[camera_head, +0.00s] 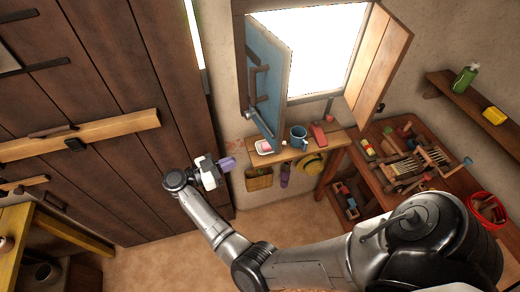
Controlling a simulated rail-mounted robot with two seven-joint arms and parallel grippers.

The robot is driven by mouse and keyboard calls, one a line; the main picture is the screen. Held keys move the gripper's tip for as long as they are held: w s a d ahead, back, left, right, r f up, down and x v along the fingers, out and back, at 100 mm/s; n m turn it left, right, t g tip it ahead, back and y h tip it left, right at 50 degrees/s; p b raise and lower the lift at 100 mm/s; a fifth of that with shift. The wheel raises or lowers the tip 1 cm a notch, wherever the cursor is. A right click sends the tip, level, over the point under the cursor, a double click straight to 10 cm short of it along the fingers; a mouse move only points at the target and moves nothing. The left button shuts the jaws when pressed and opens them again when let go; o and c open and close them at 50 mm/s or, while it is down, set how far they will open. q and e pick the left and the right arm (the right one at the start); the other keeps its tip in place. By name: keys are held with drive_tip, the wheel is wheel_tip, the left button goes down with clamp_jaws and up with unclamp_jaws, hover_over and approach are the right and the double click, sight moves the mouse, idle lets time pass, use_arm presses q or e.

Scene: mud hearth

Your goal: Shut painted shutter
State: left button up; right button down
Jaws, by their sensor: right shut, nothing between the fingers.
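The painted shutter (264,75) is blue and hangs at the left side of the bright window (328,45). It stands open, swung out from the opening, with a dark handle and bar on its face. A plain wooden shutter (378,67) stands open on the right side of the window. My right gripper (229,162) is shut and empty, below and left of the blue shutter and apart from it, near the dark plank door. My left gripper is not in view.
Below the window, a narrow wooden shelf (315,143) holds a blue mug (299,137), a small dish (264,147) and a red item. A bench (385,190) with tools stands at right. A plank door (100,100) fills the left. Floor is clear at lower middle.

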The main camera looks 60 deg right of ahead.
sight(275, 144)
drive_tip(key=p+x, duration=0.4)
drive_tip(key=x, duration=0.8)
drive_tip(key=shift+d+r, duration=0.15)
drive_tip(key=shift+d, duration=0.2)
drive_tip(key=shift+s+d, duration=0.35)
drive_tip(key=shift+d, duration=0.2)
drive_tip(key=shift+t, duration=0.3)
